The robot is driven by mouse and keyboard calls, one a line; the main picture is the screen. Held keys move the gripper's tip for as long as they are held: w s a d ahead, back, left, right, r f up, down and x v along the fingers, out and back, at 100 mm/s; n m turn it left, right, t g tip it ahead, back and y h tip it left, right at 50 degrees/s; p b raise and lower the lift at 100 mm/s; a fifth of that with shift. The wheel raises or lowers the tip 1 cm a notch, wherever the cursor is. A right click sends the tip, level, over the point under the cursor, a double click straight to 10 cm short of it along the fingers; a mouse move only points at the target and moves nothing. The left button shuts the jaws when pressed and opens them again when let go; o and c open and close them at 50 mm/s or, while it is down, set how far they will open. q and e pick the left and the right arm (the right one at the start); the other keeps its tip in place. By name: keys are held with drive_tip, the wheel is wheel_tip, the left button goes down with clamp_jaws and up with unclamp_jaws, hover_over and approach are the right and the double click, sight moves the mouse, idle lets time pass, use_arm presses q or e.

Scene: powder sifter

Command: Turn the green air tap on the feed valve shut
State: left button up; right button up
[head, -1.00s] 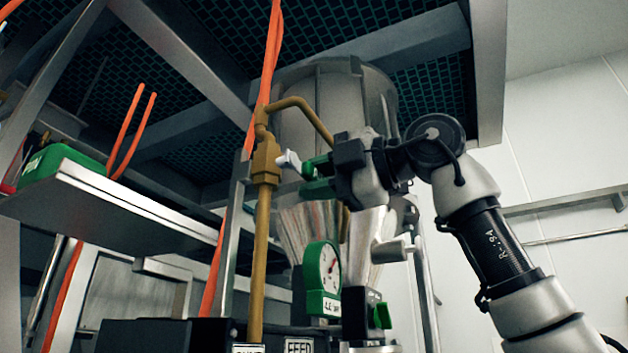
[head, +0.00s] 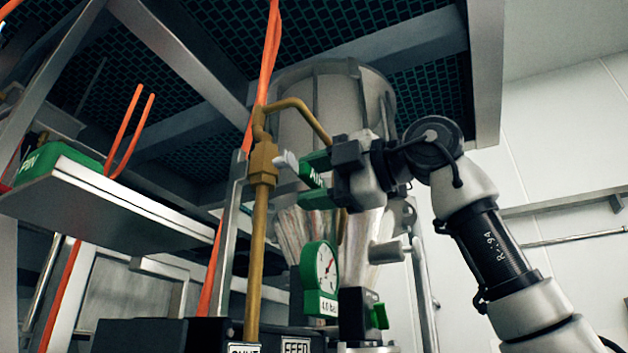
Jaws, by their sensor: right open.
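A green tap handle marked AIR (head: 312,178) sits just right of the brass pipe fitting (head: 263,165), at the centre of the head view. A pale stub (head: 285,162) shows at its left end. My right gripper (head: 320,178) reaches in from the right and is open at the handle. The green parts overlap there, so I cannot tell whether its fingers touch the handle. A second green knob (head: 380,316) sits lower, by the FEED label (head: 297,346). My left gripper is not in view.
A grey hopper (head: 330,95) rises behind. An orange hose (head: 266,75) runs down beside the brass pipe. A shelf with a green box (head: 60,162) juts out at left.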

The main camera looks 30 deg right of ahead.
drive_tip(key=shift+s+d+f, duration=0.1)
drive_tip(key=shift+s+d, duration=0.25)
drive_tip(key=shift+s, duration=0.05)
drive_tip(key=b+v, duration=0.2)
drive_tip(key=v, duration=0.7)
drive_tip(key=shift+s+d+b, duration=0.25)
drive_tip(key=shift+s+b, duration=0.05)
